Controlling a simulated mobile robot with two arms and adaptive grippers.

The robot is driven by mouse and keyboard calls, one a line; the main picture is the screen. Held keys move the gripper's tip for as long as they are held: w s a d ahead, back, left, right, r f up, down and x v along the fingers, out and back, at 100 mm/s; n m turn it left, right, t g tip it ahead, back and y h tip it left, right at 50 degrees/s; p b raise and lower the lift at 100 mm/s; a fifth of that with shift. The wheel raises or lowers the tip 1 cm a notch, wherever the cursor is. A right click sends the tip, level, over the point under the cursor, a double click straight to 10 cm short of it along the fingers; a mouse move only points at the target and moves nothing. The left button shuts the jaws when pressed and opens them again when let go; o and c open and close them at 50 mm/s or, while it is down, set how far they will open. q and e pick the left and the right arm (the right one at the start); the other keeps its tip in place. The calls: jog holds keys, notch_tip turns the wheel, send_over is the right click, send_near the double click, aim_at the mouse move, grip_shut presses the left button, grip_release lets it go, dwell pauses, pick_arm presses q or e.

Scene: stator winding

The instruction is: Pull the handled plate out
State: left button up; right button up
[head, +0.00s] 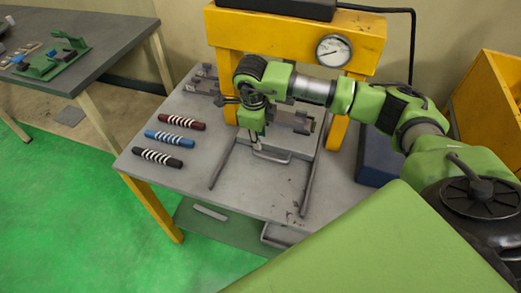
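The grey handled plate (290,141) lies low between two dark rails under the yellow press frame. Its bar-like handle (274,158) points toward the front of the bench. My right gripper (257,146) reaches in from the right and points down at the left end of the handle. The fingers are small and partly covered by the green gripper body, so I cannot tell whether they touch or grip the handle. The gripper and arm hide part of the plate. My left gripper is not in view.
The yellow press (230,28) with a round gauge (333,50) stands over the grey bench (190,187). Three striped rods, red (182,122), blue (169,138) and black (158,158), lie to the left. The bench between the rails, in front of the handle, is clear.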

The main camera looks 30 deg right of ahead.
aim_at(261, 155)
jog(key=f, duration=0.3)
jog(key=f+p, duration=0.1)
jog(key=f, duration=0.2)
jog(key=w+d+f, duration=0.1)
jog(key=f, duration=0.2)
jog(key=shift+d+f+p, duration=0.1)
jog(key=shift+f+p, duration=0.15)
jog(key=shift+p, duration=0.15)
grip_shut()
